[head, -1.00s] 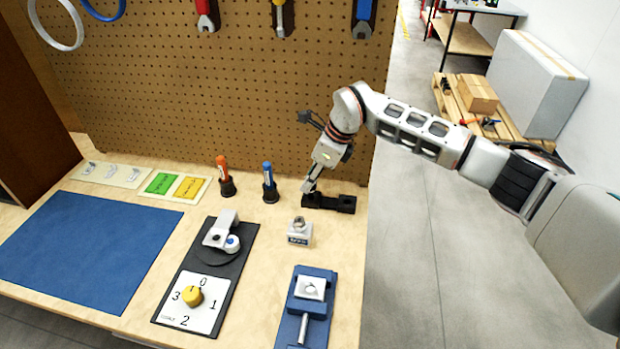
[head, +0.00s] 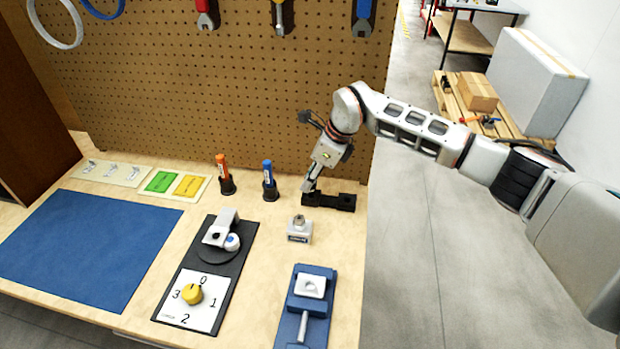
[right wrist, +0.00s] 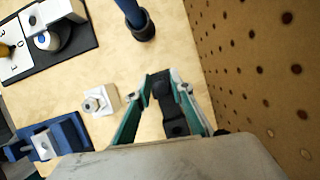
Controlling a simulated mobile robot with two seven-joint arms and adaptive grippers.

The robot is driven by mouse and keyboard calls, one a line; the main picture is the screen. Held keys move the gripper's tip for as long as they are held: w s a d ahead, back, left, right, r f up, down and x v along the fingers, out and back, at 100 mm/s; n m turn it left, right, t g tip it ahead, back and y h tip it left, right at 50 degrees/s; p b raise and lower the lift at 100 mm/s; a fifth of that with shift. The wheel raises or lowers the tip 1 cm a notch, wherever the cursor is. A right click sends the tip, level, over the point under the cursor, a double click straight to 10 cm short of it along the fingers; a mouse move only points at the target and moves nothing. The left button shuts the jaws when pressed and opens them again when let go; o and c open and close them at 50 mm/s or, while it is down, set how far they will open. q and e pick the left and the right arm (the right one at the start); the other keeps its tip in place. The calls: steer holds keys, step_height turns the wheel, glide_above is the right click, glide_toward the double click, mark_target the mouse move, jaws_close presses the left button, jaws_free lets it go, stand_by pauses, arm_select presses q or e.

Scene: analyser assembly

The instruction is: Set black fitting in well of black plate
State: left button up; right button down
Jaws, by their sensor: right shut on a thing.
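The black plate (head: 342,202) lies on the wooden table near its back right corner, close to the pegboard. It also shows in the right wrist view (right wrist: 176,128), partly hidden by my fingers. My right gripper (head: 308,189) points down at the left end of the plate. In the right wrist view its fingers (right wrist: 167,82) are closed on the black fitting (right wrist: 161,90), which is dark against the dark plate. I cannot tell whether the fitting is seated in the well or just above it. My left gripper is not in view.
A blue marker in a holder (head: 269,182) and an orange one (head: 224,175) stand to the left. A blue vise (head: 311,287) is nearer the front. The pegboard (head: 200,90) rises close behind.

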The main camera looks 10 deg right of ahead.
steer(key=shift+f, duration=1)
stand_by(1.2)
steer(key=shift+f, duration=0.25)
stand_by(0.6)
steer(key=shift+s+f, duration=0.1)
steer(key=shift+f, duration=0.2)
stand_by(0.9)
steer(key=c, duration=1.1)
jaws_free()
steer(key=shift+r, duration=0.15)
steer(key=shift+r+p, duration=0.3)
steer(key=shift+r, duration=0.1)
steer(key=shift+r+p, duration=2)
steer(key=shift+r, duration=1.1)
